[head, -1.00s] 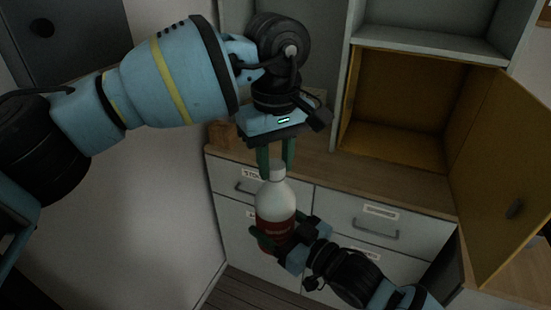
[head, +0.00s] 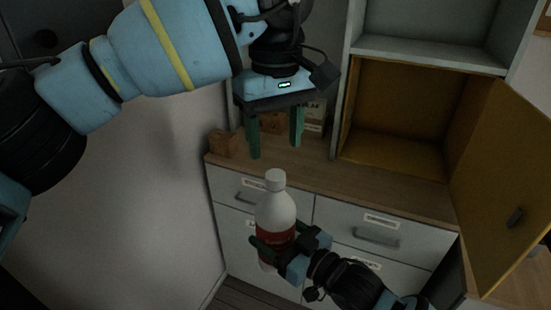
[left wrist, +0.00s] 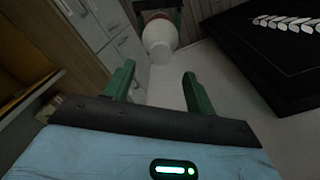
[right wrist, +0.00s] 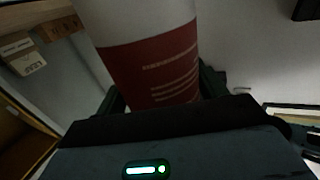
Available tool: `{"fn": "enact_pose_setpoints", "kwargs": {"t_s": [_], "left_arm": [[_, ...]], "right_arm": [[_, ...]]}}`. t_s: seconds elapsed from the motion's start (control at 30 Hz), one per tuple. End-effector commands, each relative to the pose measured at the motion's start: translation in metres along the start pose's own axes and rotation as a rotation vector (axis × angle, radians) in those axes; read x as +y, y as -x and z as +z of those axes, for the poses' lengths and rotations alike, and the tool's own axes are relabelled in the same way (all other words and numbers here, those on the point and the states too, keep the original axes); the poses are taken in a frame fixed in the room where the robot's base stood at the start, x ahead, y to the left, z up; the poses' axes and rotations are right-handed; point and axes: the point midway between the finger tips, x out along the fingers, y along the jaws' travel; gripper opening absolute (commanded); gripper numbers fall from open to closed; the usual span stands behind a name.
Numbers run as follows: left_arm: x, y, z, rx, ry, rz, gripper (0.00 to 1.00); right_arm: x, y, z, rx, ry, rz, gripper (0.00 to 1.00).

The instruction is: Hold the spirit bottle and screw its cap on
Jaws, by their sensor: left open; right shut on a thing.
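The spirit bottle (head: 277,215) is white with a red label and stands upright in the air in front of the drawers. Its white cap (head: 275,179) sits on the neck; how tightly it is seated I cannot tell. My right gripper (head: 268,254) is shut around the labelled lower part, also seen close up in the right wrist view (right wrist: 155,85). My left gripper (head: 275,148) is open and empty above the cap, fingers pointing down. In the left wrist view the cap (left wrist: 158,50) shows beyond the open fingers, apart from them.
A counter (head: 330,172) with labelled drawers (head: 375,235) is behind the bottle. Small brown boxes (head: 223,143) and a pale labelled box (head: 314,118) stand on it. An open yellow cabinet door (head: 508,180) juts out at right. A wall is close at left.

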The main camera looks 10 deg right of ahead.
Motion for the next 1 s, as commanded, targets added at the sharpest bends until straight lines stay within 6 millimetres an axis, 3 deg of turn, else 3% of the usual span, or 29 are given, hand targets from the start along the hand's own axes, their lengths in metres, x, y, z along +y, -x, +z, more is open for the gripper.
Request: {"fn": "enact_pose_setpoints", "kwargs": {"t_s": [0.1, 0.33, 1.0], "left_arm": [[0.001, 0.023, 0.001, 0.003, 0.001, 0.002, 0.56], [0.001, 0.049, 0.000, 0.002, 0.001, 0.001, 0.56], [0.000, 0.053, 0.000, 0.001, 0.000, 0.001, 0.56]], "right_arm": [[0.000, 0.000, -0.004, 0.009, 0.002, -0.001, 0.07], [0.000, 0.000, -0.004, 0.009, 0.002, -0.001, 0.07], [0.000, 0.000, -0.004, 0.009, 0.002, -0.001, 0.07]]}}
